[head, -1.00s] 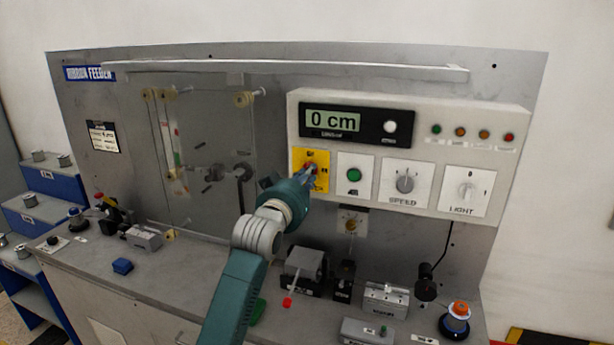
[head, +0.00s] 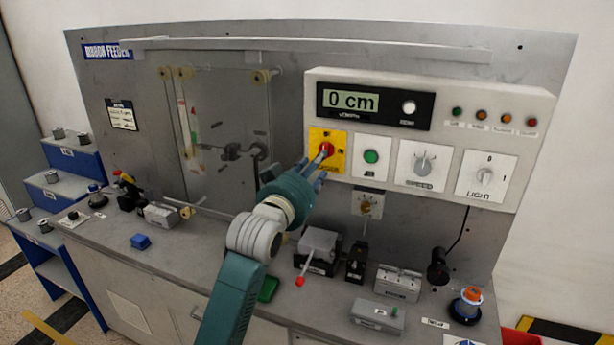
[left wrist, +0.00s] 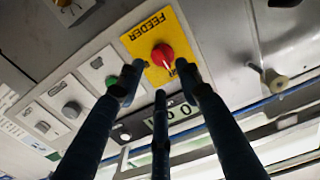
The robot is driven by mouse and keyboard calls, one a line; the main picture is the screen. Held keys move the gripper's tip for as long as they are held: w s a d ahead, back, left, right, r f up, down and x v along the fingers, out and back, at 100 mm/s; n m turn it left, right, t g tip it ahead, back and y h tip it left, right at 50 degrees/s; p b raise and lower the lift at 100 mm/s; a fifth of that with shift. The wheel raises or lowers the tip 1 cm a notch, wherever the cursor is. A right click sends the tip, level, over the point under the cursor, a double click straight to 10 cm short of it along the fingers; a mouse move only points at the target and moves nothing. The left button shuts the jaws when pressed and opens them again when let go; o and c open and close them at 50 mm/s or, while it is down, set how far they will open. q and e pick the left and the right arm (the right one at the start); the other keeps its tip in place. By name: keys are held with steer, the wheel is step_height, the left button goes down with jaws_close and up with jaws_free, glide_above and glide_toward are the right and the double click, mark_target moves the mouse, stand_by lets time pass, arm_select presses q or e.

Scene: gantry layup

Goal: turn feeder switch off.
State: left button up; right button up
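The feeder switch (head: 326,149) is a red rotary knob on a yellow plate, at the lower left of the white control box. In the left wrist view the knob (left wrist: 163,55) shows upside down with its FEEDER label. Its white line points away from that label; the marks around it are partly hidden by a finger. Contact is not clear. My right gripper is not in view.
A green button (head: 371,157), a speed knob (head: 422,162) and a light knob (head: 487,176) sit right of the switch. The display (head: 351,101) reads 0 cm. A grey block with a red-tipped lever (head: 318,241) stands on the bench below my gripper.

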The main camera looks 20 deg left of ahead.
arm_select(q)
steer(key=s, duration=0.5)
steer(key=shift+s+a, duration=0.1)
steer(key=shift+s, duration=0.25)
